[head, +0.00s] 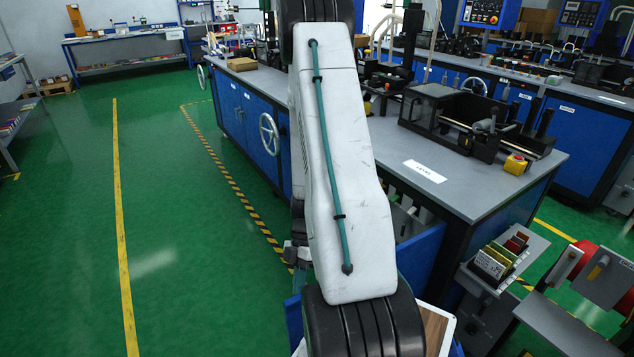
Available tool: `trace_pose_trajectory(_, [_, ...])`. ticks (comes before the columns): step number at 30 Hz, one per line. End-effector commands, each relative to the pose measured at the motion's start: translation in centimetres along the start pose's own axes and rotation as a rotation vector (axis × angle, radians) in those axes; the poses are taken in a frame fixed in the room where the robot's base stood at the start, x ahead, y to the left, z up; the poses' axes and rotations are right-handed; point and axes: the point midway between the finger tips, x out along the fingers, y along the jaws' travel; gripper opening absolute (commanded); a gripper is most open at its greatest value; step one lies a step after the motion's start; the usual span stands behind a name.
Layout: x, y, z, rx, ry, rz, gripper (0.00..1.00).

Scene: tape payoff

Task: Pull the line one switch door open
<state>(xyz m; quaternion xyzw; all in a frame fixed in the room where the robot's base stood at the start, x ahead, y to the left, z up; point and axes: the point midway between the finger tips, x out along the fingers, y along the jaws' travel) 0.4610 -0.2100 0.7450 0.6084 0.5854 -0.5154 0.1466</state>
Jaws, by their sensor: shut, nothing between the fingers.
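I cannot pick out the line one switch door for certain; no readable label marks it. The near grey-topped bench has blue door panels (233,108) along its left side, with a round handwheel (269,134) near them. They look shut as far as they show. A blue panel (420,258) stands out below the near end of the bench, partly behind my arm, and I cannot tell whether it is a door or a drawer. My white arm link crosses the middle of the view.
Dark machines (448,112) and a yellow box with a red button (516,164) stand on the bench. A small rack of cards (495,258) and a red reel (585,265) sit at lower right. The green floor (70,220) at left is clear.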

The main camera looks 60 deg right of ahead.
Motion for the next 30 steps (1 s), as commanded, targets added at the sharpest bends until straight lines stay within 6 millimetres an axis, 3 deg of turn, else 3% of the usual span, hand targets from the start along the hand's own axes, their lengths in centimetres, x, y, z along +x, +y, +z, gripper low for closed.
trace_pose_trajectory(11, [-0.2, 0.0, 0.0, 0.000, 0.000, 0.001, 0.00])
trace_pose_trajectory(24, [-6.6, 0.0, 0.1, 0.000, -0.001, 0.004, 0.00])
trace_pose_trajectory(30, [-7.8, 0.0, 0.1, 0.001, 0.000, 0.001, 0.00])
